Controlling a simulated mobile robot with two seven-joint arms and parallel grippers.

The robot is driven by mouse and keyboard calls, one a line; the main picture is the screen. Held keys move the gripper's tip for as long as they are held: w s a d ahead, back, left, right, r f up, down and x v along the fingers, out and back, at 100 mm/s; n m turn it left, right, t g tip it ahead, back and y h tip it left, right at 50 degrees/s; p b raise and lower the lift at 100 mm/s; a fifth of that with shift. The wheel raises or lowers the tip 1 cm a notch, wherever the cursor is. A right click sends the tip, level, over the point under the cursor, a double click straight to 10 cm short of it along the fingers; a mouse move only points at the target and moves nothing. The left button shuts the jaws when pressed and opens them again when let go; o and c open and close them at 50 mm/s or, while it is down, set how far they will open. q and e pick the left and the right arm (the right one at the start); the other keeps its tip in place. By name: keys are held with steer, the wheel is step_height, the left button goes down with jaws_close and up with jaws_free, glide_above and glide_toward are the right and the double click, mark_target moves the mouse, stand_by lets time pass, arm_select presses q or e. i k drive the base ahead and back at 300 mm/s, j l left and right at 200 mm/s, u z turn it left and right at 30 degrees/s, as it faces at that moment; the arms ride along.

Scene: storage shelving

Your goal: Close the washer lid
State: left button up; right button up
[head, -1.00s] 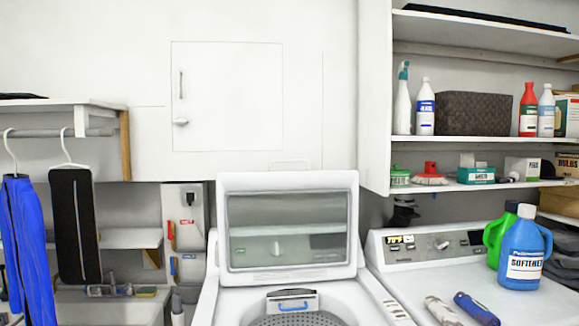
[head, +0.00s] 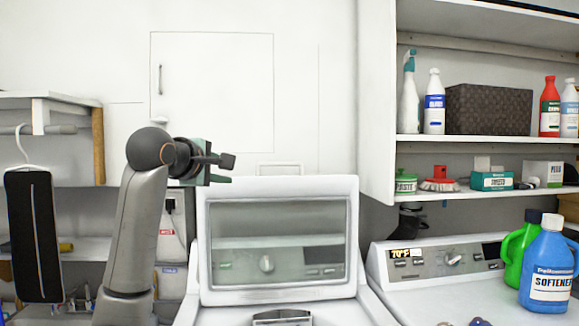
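The washer lid (head: 278,187) stands open and upright in the head view, a white frame around a see-through window. The washer (head: 350,308) is below it, with only the front part of its opening showing at the bottom edge. My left gripper (head: 226,170) is raised just above the lid's upper left corner, pointing right. It appears apart from the lid, and its fingers look spread with nothing between them. My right gripper is not in view.
A second machine with a control panel (head: 445,258) stands at right, with a blue softener bottle (head: 549,265) and a green bottle (head: 518,245) on it. Shelves (head: 480,140) with bottles and a basket hang above.

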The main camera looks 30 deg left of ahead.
mark_target(302, 187)
steer(key=i+j, duration=0.2)
steer(key=i, duration=0.3)
steer(key=i+j, duration=0.25)
steer(key=i, duration=0.2)
